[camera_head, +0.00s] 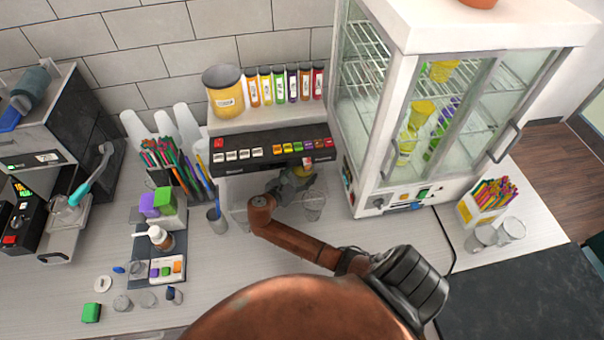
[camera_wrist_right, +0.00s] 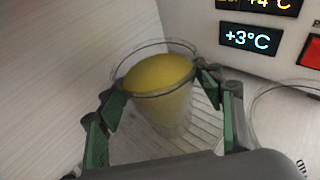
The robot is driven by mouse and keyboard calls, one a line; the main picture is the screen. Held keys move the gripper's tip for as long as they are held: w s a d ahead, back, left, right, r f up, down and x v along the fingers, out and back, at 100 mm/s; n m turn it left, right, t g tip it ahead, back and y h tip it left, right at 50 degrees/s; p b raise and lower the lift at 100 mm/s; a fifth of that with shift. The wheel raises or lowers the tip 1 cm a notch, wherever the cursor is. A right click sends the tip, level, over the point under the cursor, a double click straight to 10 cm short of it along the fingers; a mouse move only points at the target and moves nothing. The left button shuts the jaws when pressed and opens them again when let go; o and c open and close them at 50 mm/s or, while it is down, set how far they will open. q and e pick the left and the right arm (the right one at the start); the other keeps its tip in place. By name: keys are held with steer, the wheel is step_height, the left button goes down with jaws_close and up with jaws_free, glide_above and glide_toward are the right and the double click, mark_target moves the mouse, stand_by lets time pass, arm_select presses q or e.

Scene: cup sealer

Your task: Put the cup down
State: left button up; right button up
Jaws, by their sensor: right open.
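The clear cup (camera_wrist_right: 165,102) with yellow contents stands upright on a pale surface in the right wrist view. My right gripper (camera_wrist_right: 162,94) is open around it, with one green finger on each side. Any contact between fingers and cup is hard to tell. In the head view my right gripper (camera_head: 293,183) is under the front of the dispenser (camera_head: 270,150), by the counter. The yellow cup is mostly hidden there by my gripper. My left gripper is not in view.
A clear cup (camera_head: 313,206) stands right of my gripper. A glass display cabinet (camera_head: 392,205) is to the right. The counter (camera_head: 225,265) in front is partly clear.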

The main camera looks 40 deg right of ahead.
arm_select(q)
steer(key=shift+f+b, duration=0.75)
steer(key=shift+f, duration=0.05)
arm_select(e)
steer(key=v, duration=1.2)
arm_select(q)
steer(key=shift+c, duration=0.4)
arm_select(e)
steer(key=shift+c, duration=0.4)
stand_by(0.4)
